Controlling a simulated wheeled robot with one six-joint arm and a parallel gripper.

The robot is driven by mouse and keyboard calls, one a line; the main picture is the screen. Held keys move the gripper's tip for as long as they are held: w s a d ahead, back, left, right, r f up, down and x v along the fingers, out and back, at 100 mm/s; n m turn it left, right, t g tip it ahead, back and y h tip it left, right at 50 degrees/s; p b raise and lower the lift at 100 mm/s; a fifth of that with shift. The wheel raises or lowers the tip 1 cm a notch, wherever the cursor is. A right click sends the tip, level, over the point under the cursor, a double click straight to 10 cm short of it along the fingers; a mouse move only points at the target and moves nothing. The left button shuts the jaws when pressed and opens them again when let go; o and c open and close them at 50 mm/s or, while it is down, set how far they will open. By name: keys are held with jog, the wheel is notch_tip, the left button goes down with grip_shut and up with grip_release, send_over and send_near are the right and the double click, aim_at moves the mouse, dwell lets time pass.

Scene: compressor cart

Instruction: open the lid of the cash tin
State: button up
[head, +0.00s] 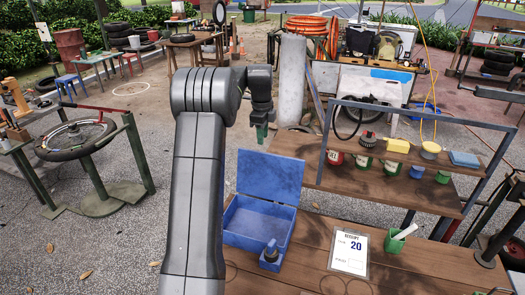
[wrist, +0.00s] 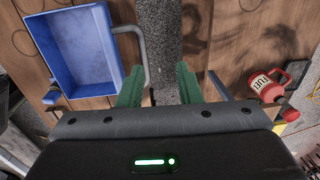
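The blue cash tin (head: 232,222) sits on the wooden bench with its lid (head: 271,174) raised, standing up at the back edge. Its inside shows and looks empty.
A small blue item with a dark top (head: 270,255) is at the tin's front. A receipt sheet (head: 349,251) and a green pot (head: 394,241) stand to the right. A framed shelf (head: 400,180) is behind. A red fuel can (wrist: 267,88) is at the wrist view's right.

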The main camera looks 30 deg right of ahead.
notch_tip(320, 180, up, 6)
jog(key=shift+s+a, duration=0.2)
jog(key=shift+a, duration=0.05)
jog(key=shift+f, duration=0.15)
notch_tip(320, 180, down, 9)
jog(key=shift+w+d+p, duration=0.25)
jog(key=shift+p, duration=0.15)
jog(key=shift+r, duration=0.25)
